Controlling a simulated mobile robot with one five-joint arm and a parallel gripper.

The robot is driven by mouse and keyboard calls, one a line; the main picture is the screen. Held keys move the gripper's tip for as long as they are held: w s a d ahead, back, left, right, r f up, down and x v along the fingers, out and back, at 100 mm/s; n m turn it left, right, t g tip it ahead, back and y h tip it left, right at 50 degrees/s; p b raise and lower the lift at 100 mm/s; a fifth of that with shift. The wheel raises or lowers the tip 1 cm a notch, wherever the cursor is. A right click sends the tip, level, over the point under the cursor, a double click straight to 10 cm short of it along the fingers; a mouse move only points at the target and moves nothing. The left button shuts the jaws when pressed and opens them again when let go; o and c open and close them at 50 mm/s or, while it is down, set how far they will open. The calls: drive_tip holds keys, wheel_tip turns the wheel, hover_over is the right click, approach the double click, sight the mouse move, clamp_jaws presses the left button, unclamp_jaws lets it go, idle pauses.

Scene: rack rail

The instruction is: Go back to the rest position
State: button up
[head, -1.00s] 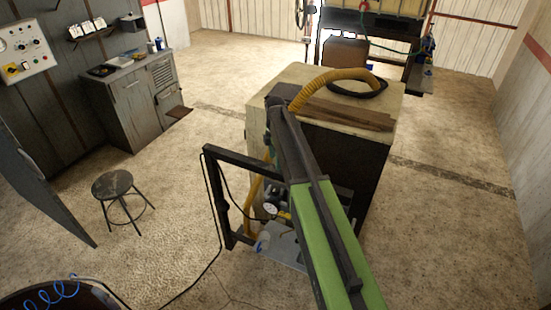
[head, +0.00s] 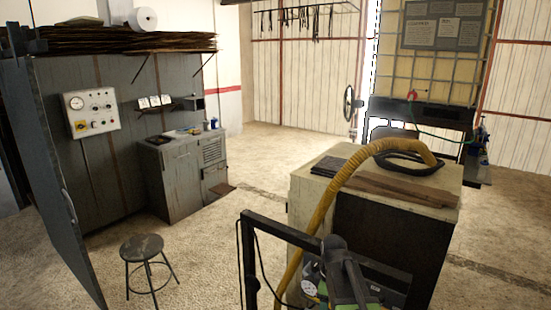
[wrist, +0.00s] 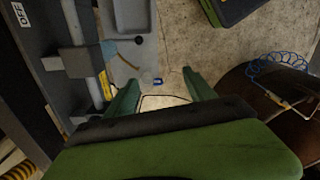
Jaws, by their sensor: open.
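My gripper (wrist: 160,92) shows in the wrist view with its two green fingers spread apart and nothing between them. Concrete floor and a grey plate lie beyond the fingertips. In the head view my arm is drawn in low at the bottom, in front of the wooden-topped cabinet (head: 400,240). My fingers cannot be made out in the head view.
A yellow hose (head: 325,205) runs down from the cabinet top. A stool (head: 142,248) and a grey workbench (head: 185,180) stand to the left. In the wrist view, a blue coiled hose (wrist: 272,66) lies at the right. Open floor lies between stool and cabinet.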

drive_tip(key=s+f+m, duration=0.2)
drive_tip(key=s+m, duration=0.7)
drive_tip(key=m, duration=0.4)
drive_tip(key=shift+s, duration=0.3)
